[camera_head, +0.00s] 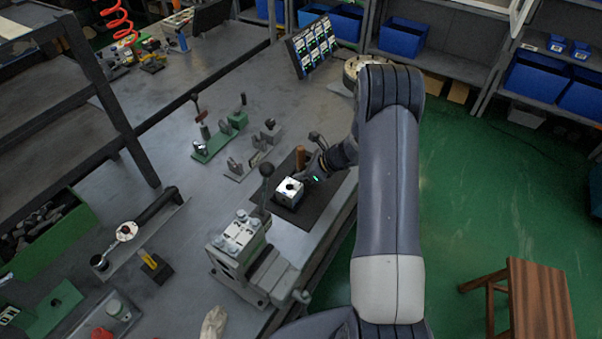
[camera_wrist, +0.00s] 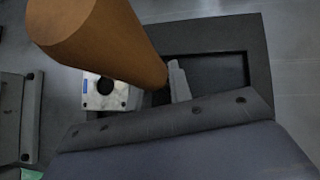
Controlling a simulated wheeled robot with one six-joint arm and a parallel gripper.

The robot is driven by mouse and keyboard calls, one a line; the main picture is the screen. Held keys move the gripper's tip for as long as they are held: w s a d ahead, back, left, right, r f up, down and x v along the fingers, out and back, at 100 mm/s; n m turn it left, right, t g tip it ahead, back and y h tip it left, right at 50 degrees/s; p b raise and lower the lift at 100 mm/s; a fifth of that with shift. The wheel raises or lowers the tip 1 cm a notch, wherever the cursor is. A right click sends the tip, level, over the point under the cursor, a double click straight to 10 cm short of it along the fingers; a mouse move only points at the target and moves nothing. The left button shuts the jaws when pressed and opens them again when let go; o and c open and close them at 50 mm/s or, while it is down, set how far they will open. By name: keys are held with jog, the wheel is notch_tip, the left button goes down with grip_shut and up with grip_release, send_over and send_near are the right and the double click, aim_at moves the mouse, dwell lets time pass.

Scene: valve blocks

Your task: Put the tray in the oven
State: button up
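No oven can be made out in either view. A black recessed tray-like plate (camera_head: 316,207) lies on the grey workbench near its right edge. It also shows in the wrist view (camera_wrist: 258,58). A white-topped valve block (camera_head: 289,191) with a dark round hole sits on it, and also shows in the wrist view (camera_wrist: 104,101). A brown wooden cylinder (camera_head: 300,157) stands behind the block. It looms large in the wrist view (camera_wrist: 105,40). My gripper (camera_head: 313,170) is low over the plate beside the cylinder. One grey finger shows against the cylinder; the other is hidden, so its grip is unclear.
A grey vise-like fixture (camera_head: 240,242) with a black-knobbed lever stands in front of the plate. Green-based clamps (camera_head: 219,137) are to the left. A tilted display panel (camera_head: 312,46) stands behind. A wooden stool (camera_head: 538,297) is on the green floor. Bare bench lies left of the clamps.

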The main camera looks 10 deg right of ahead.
jog(key=shift+w+a+f, duration=0.1)
jog(key=shift+a+f, duration=0.05)
jog(key=shift+f, duration=0.05)
jog(key=shift+c, duration=0.3)
grip_shut()
jog(key=shift+r, duration=0.15)
